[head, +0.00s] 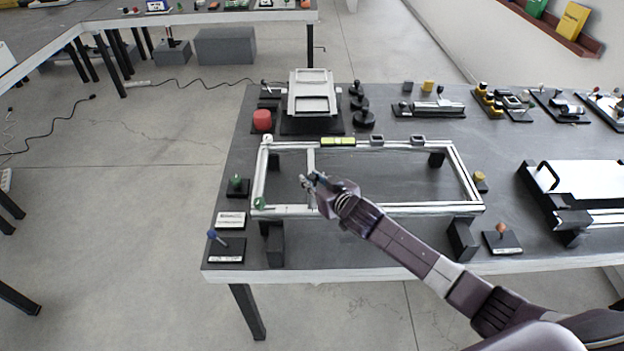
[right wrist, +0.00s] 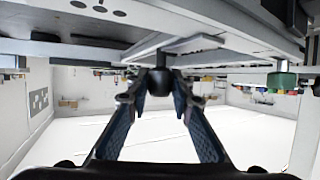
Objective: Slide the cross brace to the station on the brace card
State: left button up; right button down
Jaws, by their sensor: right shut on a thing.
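The pale rectangular frame (head: 400,210) stands on dark blocks on the grey table. The cross brace (head: 310,158) is a thin light bar spanning the frame front to back, in its left part. My right gripper (head: 312,181) is at the brace's front half. In the right wrist view its fingers (right wrist: 158,95) are shut on a dark round knob (right wrist: 160,82) below a light bar. A small white card (head: 231,220) with print too small to read lies left of the frame; I cannot tell whether it is the brace card. My left gripper is not in view.
A yellow-green block (head: 338,141) and two grey clips (head: 377,140) sit along the frame's back rail. A green knob (head: 260,203) is at its front left corner. The frame's inside right of the brace is clear.

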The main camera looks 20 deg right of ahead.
jog(key=s+d+p, duration=0.2)
jog(key=d, duration=0.5)
jog(key=c, duration=1.7)
grip_release()
jog(key=shift+a, duration=0.15)
jog(key=v, duration=1.2)
jog(key=shift+r, duration=0.15)
